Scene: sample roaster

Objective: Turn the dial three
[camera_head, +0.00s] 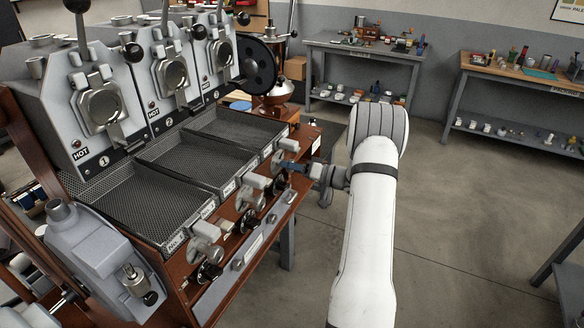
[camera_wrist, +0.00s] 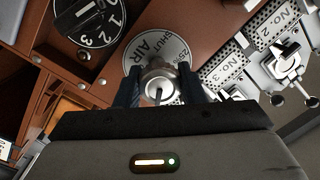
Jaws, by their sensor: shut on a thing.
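My gripper (camera_wrist: 160,88) is shut on a round silver knob (camera_wrist: 157,71), with one dark finger on either side of it. The knob stands at the centre of a pale dial plate (camera_wrist: 135,50) marked SHUT, AIR and 25%. A black dial (camera_wrist: 88,20) with white numerals 1, 2 and 3 is up and to the left, apart from my fingers. In the head view my gripper (camera_head: 296,168) is at the far right end of the roaster's front panel and hides most of the knob there.
The roaster's front carries several levers and black knobs (camera_head: 247,219) close to my gripper. Mesh trays (camera_head: 140,205) lie behind them, below the roaster heads (camera_head: 101,107). In the wrist view a metal lever (camera_wrist: 285,62) stands right of my fingers by the No. 2 label. The floor (camera_head: 450,220) is clear.

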